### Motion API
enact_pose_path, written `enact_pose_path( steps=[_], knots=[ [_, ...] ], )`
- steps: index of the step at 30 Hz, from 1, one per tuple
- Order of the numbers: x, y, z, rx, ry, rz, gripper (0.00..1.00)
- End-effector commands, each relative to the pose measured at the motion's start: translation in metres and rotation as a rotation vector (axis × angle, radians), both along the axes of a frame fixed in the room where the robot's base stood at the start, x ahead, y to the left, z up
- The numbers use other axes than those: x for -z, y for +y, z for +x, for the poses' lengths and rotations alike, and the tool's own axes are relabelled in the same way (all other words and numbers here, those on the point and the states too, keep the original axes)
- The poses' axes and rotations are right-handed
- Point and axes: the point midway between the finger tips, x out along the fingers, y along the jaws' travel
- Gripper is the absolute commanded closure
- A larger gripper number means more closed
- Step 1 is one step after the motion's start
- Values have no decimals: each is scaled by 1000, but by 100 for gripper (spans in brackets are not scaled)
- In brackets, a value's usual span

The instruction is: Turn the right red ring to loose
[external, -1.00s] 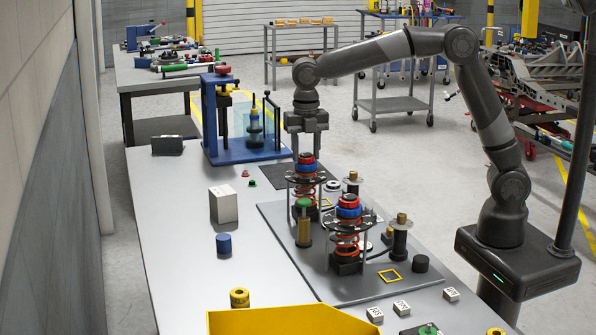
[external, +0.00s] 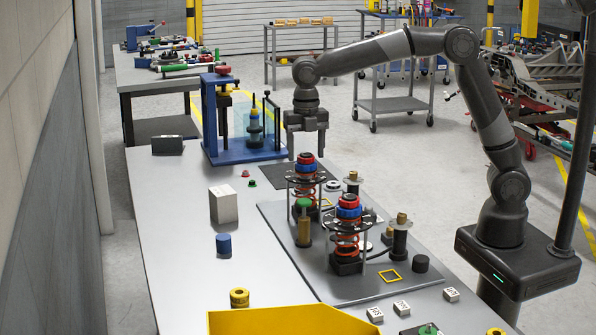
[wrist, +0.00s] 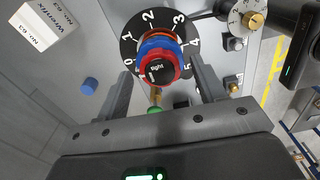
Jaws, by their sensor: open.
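The right red ring (wrist: 172,63) sits on the right spring unit, around a black cap marked "Right", with a blue ring beside it. A black dial with white numbers lies behind it. In the external view this unit's red ring (external: 306,157) is at the top of the far spring stack. My gripper (external: 307,152) is above that stack, pointing down. In the wrist view my open gripper (wrist: 166,72) has one finger on each side of the ring, with nothing held. Contact with the ring cannot be told.
A nearer spring unit (external: 348,212) with red and blue rings stands on the same grey plate (external: 300,268). A blue press frame (external: 212,125) stands behind to the left. A white box (external: 223,205) and blue cylinder (external: 223,244) are on the left.

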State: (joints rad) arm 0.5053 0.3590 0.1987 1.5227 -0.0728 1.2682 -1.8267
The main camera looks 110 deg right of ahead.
Motion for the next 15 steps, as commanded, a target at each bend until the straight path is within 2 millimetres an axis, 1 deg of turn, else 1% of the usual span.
enact_pose_path(
  steps=[5, 12, 15],
  knots=[
    [-27, 0, 1, 0, -6, -2, 37],
    [-75, 0, 1, -1, -5, -2, 37],
    [-90, 0, 1, -1, -4, -1, 37]
  ],
)
